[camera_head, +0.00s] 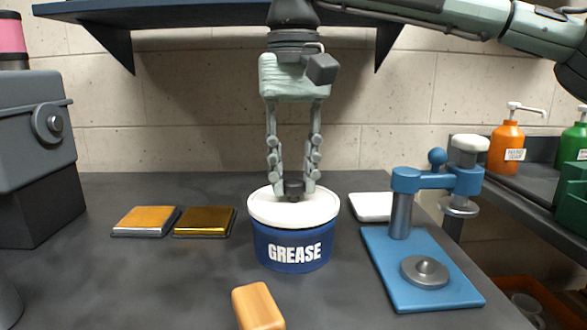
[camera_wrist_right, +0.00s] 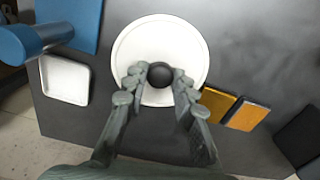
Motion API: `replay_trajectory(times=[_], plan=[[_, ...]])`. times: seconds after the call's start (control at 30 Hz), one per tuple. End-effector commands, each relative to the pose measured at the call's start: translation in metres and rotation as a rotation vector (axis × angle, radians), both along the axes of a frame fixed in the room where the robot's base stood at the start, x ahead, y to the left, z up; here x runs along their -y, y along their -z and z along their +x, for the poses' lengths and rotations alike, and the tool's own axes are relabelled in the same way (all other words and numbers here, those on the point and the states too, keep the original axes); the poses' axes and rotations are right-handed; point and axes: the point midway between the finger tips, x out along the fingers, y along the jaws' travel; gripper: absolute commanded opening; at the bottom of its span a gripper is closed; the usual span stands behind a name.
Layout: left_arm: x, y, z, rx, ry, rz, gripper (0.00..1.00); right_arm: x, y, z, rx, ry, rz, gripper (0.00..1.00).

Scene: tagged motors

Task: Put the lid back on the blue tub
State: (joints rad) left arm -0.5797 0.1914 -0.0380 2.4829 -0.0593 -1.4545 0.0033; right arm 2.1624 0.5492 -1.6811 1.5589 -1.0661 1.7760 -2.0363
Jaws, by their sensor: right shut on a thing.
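The blue tub (camera_head: 292,250) marked GREASE stands upright on the dark worktop. The white lid (camera_head: 265,208) with a dark knob lies level over the top of the tub. Its full round top shows in the right wrist view (camera_wrist_right: 135,45). My right gripper (camera_head: 294,191) points straight down and is shut on the black knob (camera_wrist_right: 160,74) of the lid. In the head view the lid's edge appears in line with the tub's rim; whether it is fully seated I cannot tell. My left gripper is not in view.
Two amber-topped pads (camera_head: 146,221) (camera_head: 205,222) lie left of the tub. A white tray (camera_head: 371,206) and a blue press (camera_head: 424,270) stand right. A wooden block (camera_head: 258,306) is in front. A grey machine (camera_head: 35,150) stands far left. A shelf (camera_head: 180,14) hangs behind.

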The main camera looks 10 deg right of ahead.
Motion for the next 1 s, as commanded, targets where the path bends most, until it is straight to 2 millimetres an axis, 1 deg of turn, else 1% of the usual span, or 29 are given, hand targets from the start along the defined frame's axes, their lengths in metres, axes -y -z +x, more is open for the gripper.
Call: replay_trajectory(times=[0.4,0.73,1.0], plan=[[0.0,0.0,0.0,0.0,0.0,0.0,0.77,0.0001,-0.0001,0.0,0.0,0.0,0.0,0.02],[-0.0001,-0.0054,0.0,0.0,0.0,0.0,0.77,0.0,-0.0009,-0.0001,-0.001,-0.001,0.001,0.02],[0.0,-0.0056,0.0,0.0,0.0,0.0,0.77,0.0001,-0.0001,0.0001,0.0,0.0,0.001,0.02]])
